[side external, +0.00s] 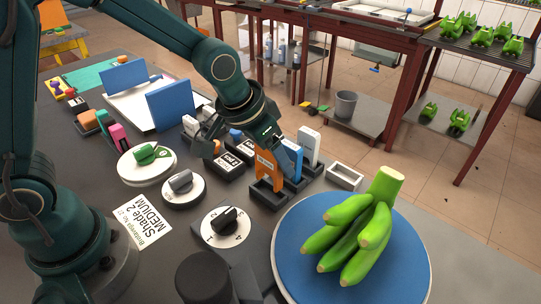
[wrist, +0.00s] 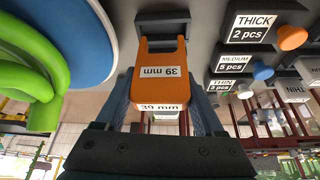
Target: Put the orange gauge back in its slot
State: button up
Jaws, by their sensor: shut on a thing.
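The orange gauge (side external: 267,167) is a flat forked piece marked 39 mm; it also shows in the wrist view (wrist: 160,82). My gripper (wrist: 163,95) is shut on its upper part, one finger at each side. The gauge is upright with its prongs pointing down at a dark slot holder (side external: 266,194), which also shows at the top of the wrist view (wrist: 163,20). The prong ends are at the holder's opening; I cannot tell how deep they are in it. In the side view my gripper (side external: 268,146) partly covers the gauge's top.
A blue gauge (side external: 291,160) and a white gauge (side external: 310,146) stand close beside the orange one. A white open frame (side external: 343,177) is to the right. A green banana bunch (side external: 352,232) lies on a blue round plate (side external: 405,262) in front. Dark labelled blocks (side external: 232,163) stand behind left.

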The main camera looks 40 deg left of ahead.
jog(key=shift+f, duration=0.4)
jog(key=shift+f, duration=0.75)
jog(key=shift+f, duration=0.55)
jog(key=o, duration=1.3)
jog(key=shift+c, duration=0.2)
